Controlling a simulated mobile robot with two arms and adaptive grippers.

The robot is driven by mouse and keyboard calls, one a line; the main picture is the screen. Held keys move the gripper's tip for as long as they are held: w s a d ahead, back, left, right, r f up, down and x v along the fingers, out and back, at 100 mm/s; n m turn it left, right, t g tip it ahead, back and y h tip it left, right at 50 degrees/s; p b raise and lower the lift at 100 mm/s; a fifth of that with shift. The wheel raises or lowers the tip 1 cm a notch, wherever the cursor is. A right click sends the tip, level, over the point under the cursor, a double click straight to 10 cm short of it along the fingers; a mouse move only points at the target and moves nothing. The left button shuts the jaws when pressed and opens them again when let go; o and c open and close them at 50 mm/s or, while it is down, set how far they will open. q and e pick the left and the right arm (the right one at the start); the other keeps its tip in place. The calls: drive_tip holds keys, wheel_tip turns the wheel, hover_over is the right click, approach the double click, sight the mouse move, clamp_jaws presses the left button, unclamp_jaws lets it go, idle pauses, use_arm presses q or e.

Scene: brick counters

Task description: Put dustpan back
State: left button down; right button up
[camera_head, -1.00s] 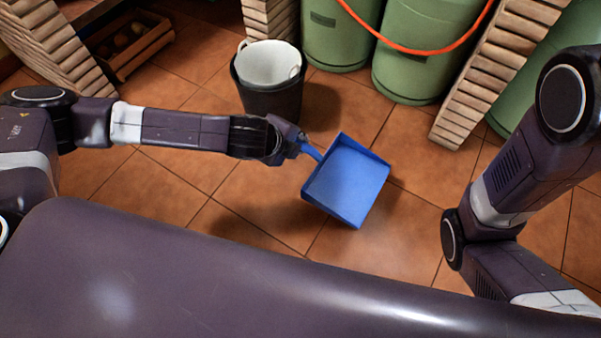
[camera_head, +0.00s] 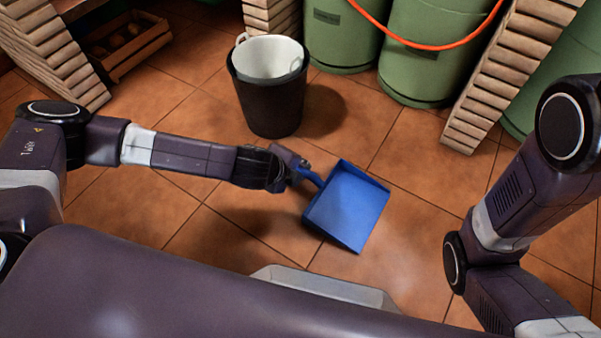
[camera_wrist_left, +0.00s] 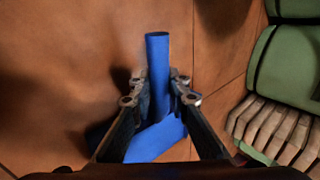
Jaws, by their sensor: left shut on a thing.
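The blue dustpan (camera_head: 348,205) is in the head view, near the middle, with its pan out to the right of my left gripper. My left gripper (camera_head: 299,171) is shut on the dustpan's handle. In the left wrist view the blue handle (camera_wrist_left: 158,75) stands between the two fingers of my left gripper (camera_wrist_left: 160,88). The dustpan appears held above the tiled floor; the exact height is hard to tell. My right arm shows at the right of the head view, but its gripper is out of the picture.
A black bin (camera_head: 270,105) with a white bucket (camera_head: 268,58) in its top stands behind the gripper. Green gas cylinders (camera_head: 425,60) and brick supports (camera_head: 495,85) line the back. A wooden crate (camera_head: 130,50) is at the back left. The tiled floor (camera_head: 410,150) around the dustpan is clear.

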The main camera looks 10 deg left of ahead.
use_arm(q)
drive_tip(key=c, duration=1.8)
unclamp_jaws()
drive_tip(key=shift+c, duration=0.2)
drive_tip(key=shift+s+r+p, duration=0.15)
drive_tip(key=shift+r+p, duration=0.15)
drive_tip(key=shift+r, duration=0.05)
drive_tip(key=p+v, duration=0.8)
drive_tip(key=v, duration=0.3)
drive_tip(key=shift+r, duration=0.25)
drive_tip(key=shift+s+a, duration=0.1)
drive_tip(key=shift+a, duration=0.05)
